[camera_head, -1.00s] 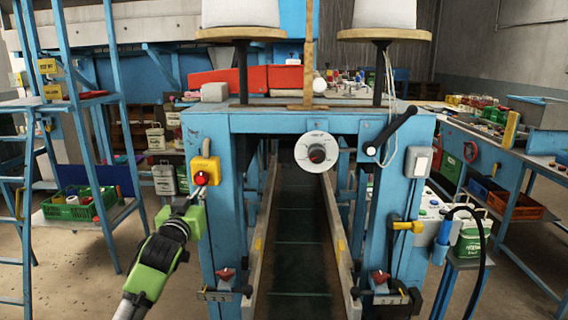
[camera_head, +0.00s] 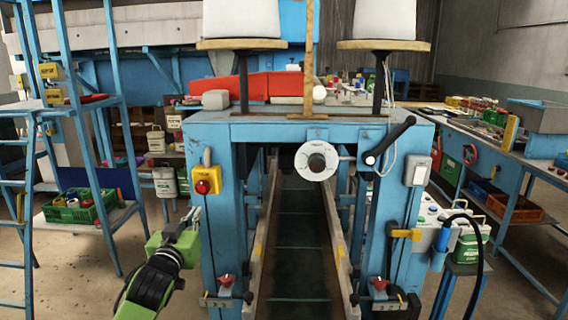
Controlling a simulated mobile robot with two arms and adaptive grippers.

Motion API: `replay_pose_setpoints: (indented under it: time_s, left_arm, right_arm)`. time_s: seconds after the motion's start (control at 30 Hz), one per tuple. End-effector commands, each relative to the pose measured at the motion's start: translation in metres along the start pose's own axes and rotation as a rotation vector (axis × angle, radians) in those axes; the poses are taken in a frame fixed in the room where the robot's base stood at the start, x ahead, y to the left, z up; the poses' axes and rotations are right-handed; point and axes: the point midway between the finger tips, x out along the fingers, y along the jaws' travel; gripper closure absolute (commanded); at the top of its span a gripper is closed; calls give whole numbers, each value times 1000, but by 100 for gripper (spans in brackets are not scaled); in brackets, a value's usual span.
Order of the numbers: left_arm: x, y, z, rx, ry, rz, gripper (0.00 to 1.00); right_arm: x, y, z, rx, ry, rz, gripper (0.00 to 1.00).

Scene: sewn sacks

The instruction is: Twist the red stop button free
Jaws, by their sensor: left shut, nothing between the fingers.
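The red stop button (camera_head: 202,187) sits on a yellow box (camera_head: 215,173) on the front of the blue machine's left post. My left gripper (camera_head: 192,216) is green and black, shut and empty. It is below and slightly left of the button, apart from it, and nothing covers the button. My right gripper does not show.
The blue machine frame (camera_head: 290,130) carries a round white dial (camera_head: 316,161) and a black crank handle (camera_head: 390,140). A conveyor channel (camera_head: 302,240) runs through its middle. A blue ladder rack stands at left with a green crate (camera_head: 80,207). A workbench is at right.

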Motion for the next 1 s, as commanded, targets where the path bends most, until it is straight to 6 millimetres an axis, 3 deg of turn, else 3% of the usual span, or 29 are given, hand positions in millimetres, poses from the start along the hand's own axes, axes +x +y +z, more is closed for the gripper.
replay_pose_setpoints:
  time_s: [0.4, 0.67, 1.0]
  left_arm:
    - [-7, 22, -15, -359, -1, 1, 100]
    - [-8, 28, -16, -487, 1, 0, 100]
    - [27, 27, -15, -493, 3, -1, 100]
  right_arm:
    - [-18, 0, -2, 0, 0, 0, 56]
    - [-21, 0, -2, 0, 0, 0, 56]
    - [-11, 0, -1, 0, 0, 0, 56]
